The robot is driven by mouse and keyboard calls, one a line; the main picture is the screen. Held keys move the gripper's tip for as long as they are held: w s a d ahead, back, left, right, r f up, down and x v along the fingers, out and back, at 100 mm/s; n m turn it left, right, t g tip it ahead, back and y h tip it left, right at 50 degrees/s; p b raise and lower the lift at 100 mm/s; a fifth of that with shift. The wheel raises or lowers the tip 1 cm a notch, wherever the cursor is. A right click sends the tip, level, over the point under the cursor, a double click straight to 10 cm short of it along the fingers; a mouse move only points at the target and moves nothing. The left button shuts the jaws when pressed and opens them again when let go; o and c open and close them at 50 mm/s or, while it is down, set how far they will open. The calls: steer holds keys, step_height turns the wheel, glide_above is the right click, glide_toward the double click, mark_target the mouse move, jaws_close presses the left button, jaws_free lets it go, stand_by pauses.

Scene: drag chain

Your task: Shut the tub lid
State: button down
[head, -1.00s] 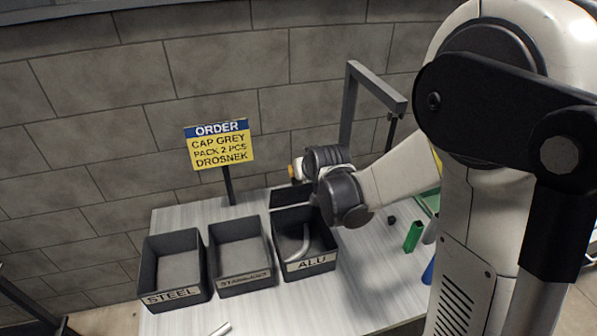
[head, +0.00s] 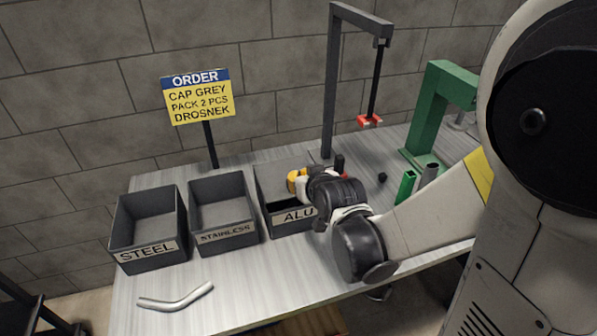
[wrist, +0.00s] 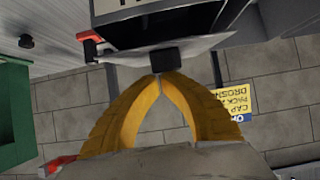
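The dark tub labelled ALU (head: 299,214) stands at the right end of a row of three tubs. My gripper arm hides much of the panel and the tub's inside. My gripper (head: 297,180) is over the ALU tub with its yellow fingers pointing left. In the wrist view the fingertips of my gripper (wrist: 160,74) meet at a small black block (wrist: 165,60) on a grey edge. I cannot tell whether they hold the block or only touch it.
The STEEL tub (head: 147,252) and STAINLESS tub (head: 226,237) stand open to the left. A bent tube (head: 176,298) lies on the table front. The order sign (head: 198,98) is behind. A grey frame (head: 328,85) and a green stand (head: 430,110) are at the back right.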

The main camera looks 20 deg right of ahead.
steer(key=shift+s+f+b, duration=0.3)
steer(key=shift+f+b, duration=0.3)
steer(key=shift+f, duration=0.25)
steer(key=shift+s+f+b, duration=0.3)
steer(key=shift+f+b, duration=0.3)
steer(key=shift+f, duration=0.25)
steer(key=shift+s+f, duration=0.1)
